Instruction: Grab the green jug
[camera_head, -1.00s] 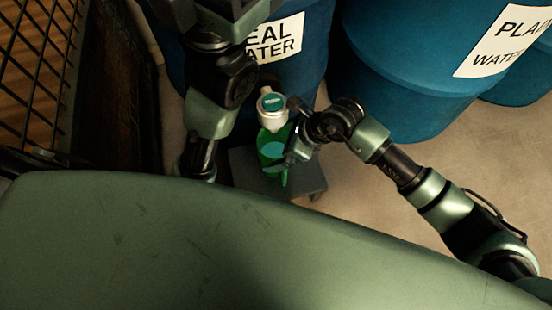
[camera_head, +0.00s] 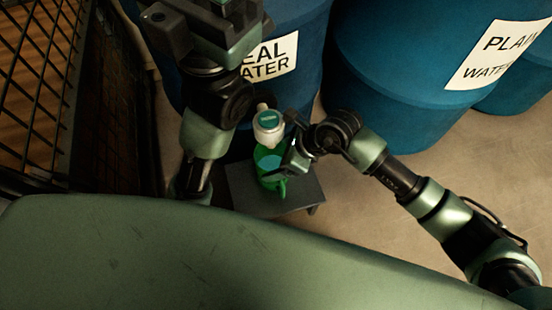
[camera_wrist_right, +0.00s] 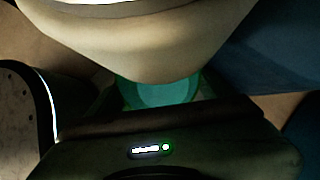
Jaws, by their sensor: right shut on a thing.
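The green jug (camera_head: 268,165) is upright in the head view, over a small dark stand. A cream top with a teal label (camera_head: 268,122) sits above its green body. My right gripper (camera_head: 287,152) comes in from the right and is shut on the jug's right side; its fingers partly hide the jug. In the right wrist view a large cream surface (camera_wrist_right: 150,45) fills the top, close to the camera, with a teal-green part (camera_wrist_right: 160,92) below it. My left arm stands left of the jug; the state of its gripper (camera_head: 160,25) is unclear.
The dark stand (camera_head: 300,195) is under the jug. A blue drum labelled as water (camera_head: 300,85) stands right behind it. Another blue drum (camera_head: 400,90) stands to the right. A dark wire-mesh cage (camera_head: 40,90) is at the left. Bare floor (camera_head: 430,165) shows at the right.

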